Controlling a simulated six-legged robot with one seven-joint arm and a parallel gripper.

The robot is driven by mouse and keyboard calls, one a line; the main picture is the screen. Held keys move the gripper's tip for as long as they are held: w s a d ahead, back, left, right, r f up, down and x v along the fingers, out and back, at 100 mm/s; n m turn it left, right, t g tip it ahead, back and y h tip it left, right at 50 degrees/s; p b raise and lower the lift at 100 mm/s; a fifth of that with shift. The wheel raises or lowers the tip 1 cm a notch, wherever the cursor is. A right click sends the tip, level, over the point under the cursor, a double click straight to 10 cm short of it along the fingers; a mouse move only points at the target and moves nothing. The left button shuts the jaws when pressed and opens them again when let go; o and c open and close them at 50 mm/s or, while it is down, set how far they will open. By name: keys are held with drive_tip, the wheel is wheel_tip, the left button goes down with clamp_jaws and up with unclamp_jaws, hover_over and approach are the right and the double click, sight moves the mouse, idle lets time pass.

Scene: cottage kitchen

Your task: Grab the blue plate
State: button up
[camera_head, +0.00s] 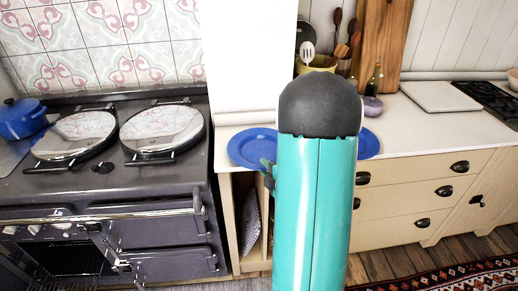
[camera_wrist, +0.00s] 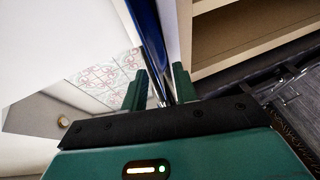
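In the head view, a blue plate (camera_head: 250,147) lies at the front edge of the white counter, left of my arm. Blue also shows right of my arm; my arm hides the middle, so I cannot tell whether it is the same plate. A green part of my gripper (camera_head: 268,174) shows at the plate's front rim. In the wrist view, the blue plate (camera_wrist: 146,28) is seen edge-on, and its rim reaches down between the two green fingers of my gripper (camera_wrist: 159,72). The fingers stand apart on either side of the rim; I see no clear grip on it.
A dark range cooker (camera_head: 110,200) with two round lids stands left, with a blue pot (camera_head: 22,119) on it. Behind my arm are a yellow utensil pot (camera_head: 318,66) and bottle (camera_head: 374,79). Drawers (camera_head: 395,205) lie below the counter (camera_head: 425,128).

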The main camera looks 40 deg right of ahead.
drive_tip(key=shift+a+r, duration=0.1)
drive_tip(key=shift+a, duration=0.05)
drive_tip(key=shift+s, duration=0.1)
clamp_jaws()
idle(1.3)
